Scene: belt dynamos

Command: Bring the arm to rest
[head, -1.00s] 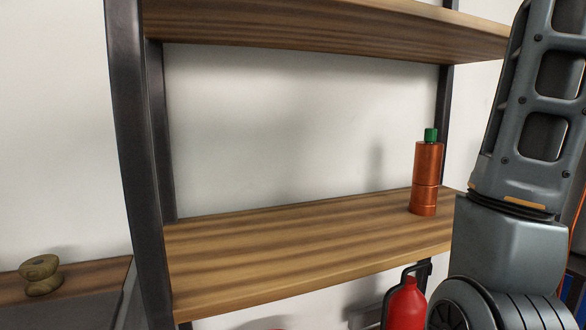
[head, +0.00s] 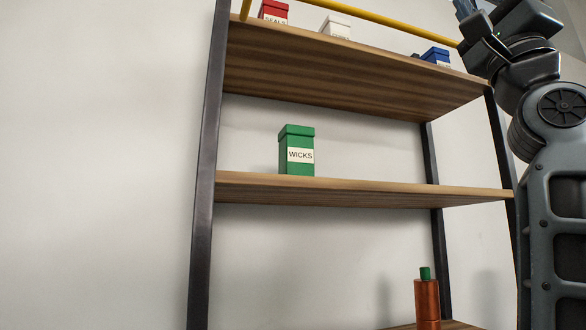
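My arm (head: 555,200) stands upright along the right side of the head view, in front of the shelf's right post. Its upper joints bend to the left near the top right corner. The end of the arm runs up to the top edge of the picture, and my gripper's fingertips cannot be made out there. Nothing held by the arm can be seen.
The shelf rack (head: 365,195) has dark posts and wooden boards. A green WICKS box (head: 297,155) stands on the middle board. Red (head: 273,12), white (head: 336,27) and blue (head: 435,56) boxes stand on top behind a yellow rail (head: 370,24). An orange bottle (head: 427,303) stands below.

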